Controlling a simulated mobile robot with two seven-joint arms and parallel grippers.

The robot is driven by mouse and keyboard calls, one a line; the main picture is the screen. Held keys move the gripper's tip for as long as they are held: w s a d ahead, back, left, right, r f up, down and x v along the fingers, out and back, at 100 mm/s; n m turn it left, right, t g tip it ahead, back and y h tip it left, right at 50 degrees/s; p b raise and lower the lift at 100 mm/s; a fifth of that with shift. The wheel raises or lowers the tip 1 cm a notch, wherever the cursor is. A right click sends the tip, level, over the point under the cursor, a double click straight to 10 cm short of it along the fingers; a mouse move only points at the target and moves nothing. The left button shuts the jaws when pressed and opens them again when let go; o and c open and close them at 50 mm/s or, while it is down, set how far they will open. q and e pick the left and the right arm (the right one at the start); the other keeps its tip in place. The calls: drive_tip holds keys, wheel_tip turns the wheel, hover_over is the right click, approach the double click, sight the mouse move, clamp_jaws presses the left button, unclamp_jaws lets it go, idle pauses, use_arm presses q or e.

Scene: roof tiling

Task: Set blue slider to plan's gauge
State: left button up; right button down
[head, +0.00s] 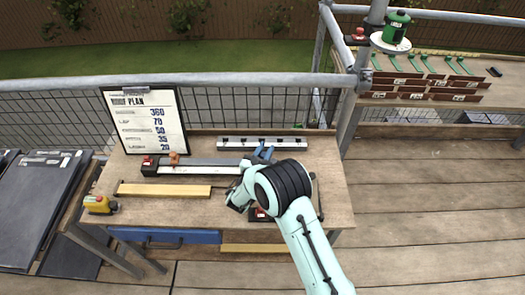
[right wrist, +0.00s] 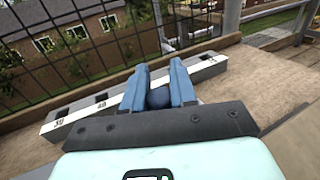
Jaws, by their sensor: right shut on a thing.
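The plan board (head: 146,121) stands at the bench's back left. Its rows read 360, 70, 50, 35 and 20; most row names are too small to read. A pale rail with dark slots (head: 240,143) lies along the back of the bench. It shows in the right wrist view with printed numbers (right wrist: 80,113). My right gripper (head: 264,152) is at this rail. In the right wrist view its blue fingers (right wrist: 157,72) are shut on the round, dark blue knob of the blue slider (right wrist: 158,97). The slider's exact reading is hidden by the fingers. My left gripper is not in view.
A second, longer rail (head: 205,168) with an orange slider (head: 174,158) lies in front. A yellow batten (head: 163,190) and a yellow tool (head: 99,204) lie nearer. Dark slates (head: 30,210) stand left. A railing runs behind the bench; open deck (head: 430,200) lies right.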

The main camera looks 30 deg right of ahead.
drive_tip(key=c, duration=0.9)
unclamp_jaws()
drive_tip(key=shift+s+d, duration=0.2)
drive_tip(key=shift+d, duration=0.05)
drive_tip(key=shift+c, duration=0.2)
drive_tip(key=shift+a, duration=0.15)
drive_tip(key=shift+s+a, duration=0.15)
drive_tip(key=shift+a, duration=0.2)
drive_tip(key=b+v, duration=0.1)
drive_tip(key=v, duration=1.1)
drive_tip(key=shift+s+a, duration=0.1)
drive_tip(key=shift+s, duration=0.1)
